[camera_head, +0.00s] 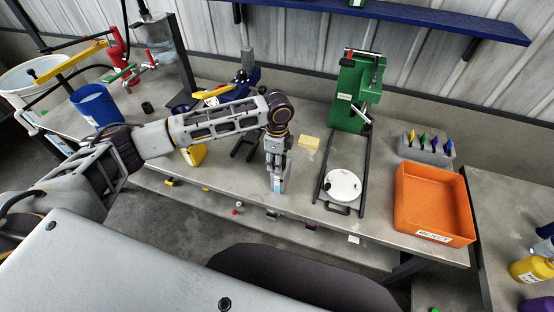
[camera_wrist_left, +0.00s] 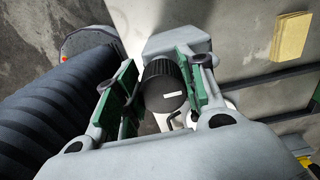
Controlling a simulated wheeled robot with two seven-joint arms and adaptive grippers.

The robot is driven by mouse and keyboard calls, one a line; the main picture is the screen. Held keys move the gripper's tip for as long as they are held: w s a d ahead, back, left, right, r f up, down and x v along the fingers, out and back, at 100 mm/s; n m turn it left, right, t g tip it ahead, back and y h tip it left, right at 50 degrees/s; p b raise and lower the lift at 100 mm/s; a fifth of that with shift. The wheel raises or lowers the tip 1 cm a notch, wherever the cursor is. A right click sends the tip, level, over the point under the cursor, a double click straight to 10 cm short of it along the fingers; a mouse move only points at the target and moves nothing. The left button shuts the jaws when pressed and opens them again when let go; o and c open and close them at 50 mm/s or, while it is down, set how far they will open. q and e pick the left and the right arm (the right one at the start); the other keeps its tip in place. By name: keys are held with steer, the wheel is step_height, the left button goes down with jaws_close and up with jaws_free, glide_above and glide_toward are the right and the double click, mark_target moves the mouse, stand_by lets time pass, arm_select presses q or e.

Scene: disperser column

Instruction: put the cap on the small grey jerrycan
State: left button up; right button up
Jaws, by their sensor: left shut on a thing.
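My left gripper (camera_head: 276,176) points down near the front edge of the bench, left of the green stand. In the left wrist view, its green-padded fingers (camera_wrist_left: 164,88) are shut on a black ribbed cap (camera_wrist_left: 166,82) with a small white mark on top. A pale grey body, likely the small grey jerrycan, shows behind the cap (camera_wrist_left: 178,42). The gripper and cap hide much of it, and I cannot tell whether the cap sits on its neck. My right gripper is not in view.
A green stand (camera_head: 350,100) with a white round plate (camera_head: 342,184) is right of the gripper. A yellow block (camera_head: 309,142) lies behind it. An orange tray (camera_head: 432,200) stands at the right, below a grey rack (camera_head: 425,150). A blue bin (camera_head: 96,106) is at the left.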

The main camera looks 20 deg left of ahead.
arm_select(q)
steer(key=shift+p, duration=0.45)
stand_by(0.9)
steer(key=shift+f+p, duration=0.1)
steer(key=shift+p, duration=0.65)
stand_by(1.6)
steer(key=shift+w+f+p, duration=0.1)
steer(key=shift+f+p, duration=0.5)
stand_by(2.0)
steer(key=shift+w+f, duration=0.15)
steer(key=shift+f, duration=0.05)
stand_by(1.4)
